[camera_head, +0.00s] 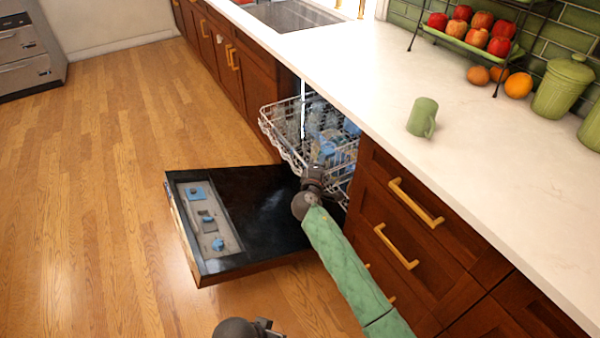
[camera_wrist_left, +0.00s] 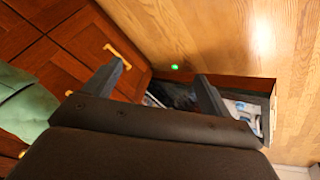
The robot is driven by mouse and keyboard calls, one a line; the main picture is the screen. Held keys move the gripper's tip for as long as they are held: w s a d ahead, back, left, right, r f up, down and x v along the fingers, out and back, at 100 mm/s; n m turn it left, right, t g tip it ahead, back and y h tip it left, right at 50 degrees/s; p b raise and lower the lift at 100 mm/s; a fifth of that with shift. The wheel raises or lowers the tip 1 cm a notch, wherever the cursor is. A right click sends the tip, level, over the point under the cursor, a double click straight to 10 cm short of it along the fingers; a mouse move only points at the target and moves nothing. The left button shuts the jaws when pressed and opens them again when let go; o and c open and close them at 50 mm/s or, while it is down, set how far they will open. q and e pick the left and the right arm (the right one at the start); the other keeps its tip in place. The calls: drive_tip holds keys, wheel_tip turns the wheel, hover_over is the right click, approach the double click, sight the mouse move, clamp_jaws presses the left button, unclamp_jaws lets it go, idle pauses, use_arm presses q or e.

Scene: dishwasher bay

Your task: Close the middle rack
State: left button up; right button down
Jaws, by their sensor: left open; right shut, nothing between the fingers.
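The middle rack (camera_head: 281,143), a white wire basket with dishes in it, sticks out of the dishwasher over the lowered door. My right gripper (camera_head: 318,168) is at the rack's near right part, its fingers shut and empty. Whether it touches the rack is hard to tell, as the wrist hides part of the contact. The dishwasher door (camera_head: 265,215) lies open below. My left gripper (camera_head: 262,326) is at the bottom edge, away from the rack. In the left wrist view its open fingers (camera_wrist_left: 161,76) are apart with nothing between them.
Drawers with gold handles (camera_head: 415,203) stand right of the dishwasher, under the white counter (camera_head: 385,95). The wooden floor (camera_head: 105,150) left of the door is clear.

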sight(344, 148)
use_arm(q)
drive_tip(key=shift+w+d+f+h+b, duration=0.15)
drive_tip(key=shift+d+f+b, duration=0.1)
drive_tip(key=shift+d+f, duration=0.2)
drive_tip(key=shift+w+d+f+h+b, duration=0.15)
drive_tip(key=shift+d+f+b, duration=0.1)
drive_tip(key=shift+d+f, duration=0.2)
use_arm(e)
drive_tip(key=w+d, duration=0.1)
drive_tip(key=d, duration=0.1)
drive_tip(key=w+d, duration=0.2)
drive_tip(key=d, duration=0.1)
drive_tip(key=w+d, duration=0.2)
drive_tip(key=shift+d, duration=0.15)
use_arm(q)
drive_tip(key=shift+a, duration=0.15)
use_arm(e)
drive_tip(key=shift+f, duration=0.1)
